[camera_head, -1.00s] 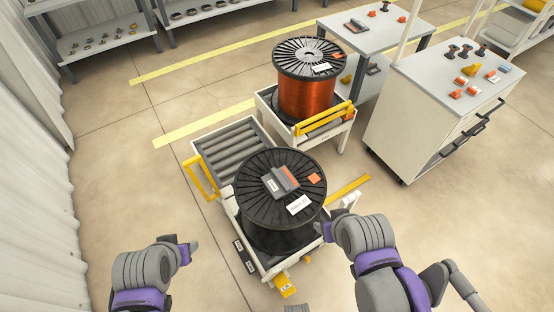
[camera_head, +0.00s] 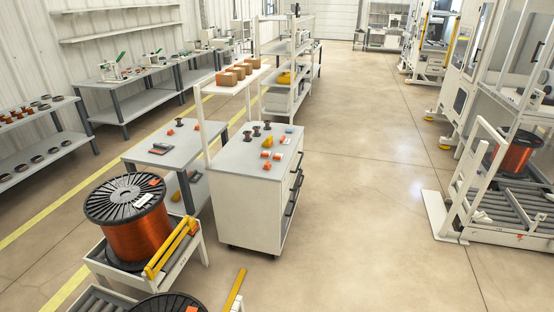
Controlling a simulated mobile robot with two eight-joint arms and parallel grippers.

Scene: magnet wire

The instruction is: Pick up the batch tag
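I cannot tell which item is the batch tag. A large spool of copper wire (camera_head: 137,236) stands upright on a white roller cart at the lower left. A white label (camera_head: 144,200) and a small orange tag (camera_head: 154,182) lie on its black top flange. A second black spool (camera_head: 165,304) is mostly cut off by the bottom edge. Several small orange pieces, some with white, lie on the white cabinet top (camera_head: 240,152). Neither of my grippers is in view.
A grey side table (camera_head: 178,138) adjoins the cabinet on its left. A yellow bar (camera_head: 235,289) sticks up at the bottom. A white-framed roller station (camera_head: 470,240) with another copper spool (camera_head: 515,152) stands at the right. The floor (camera_head: 370,190) between is clear.

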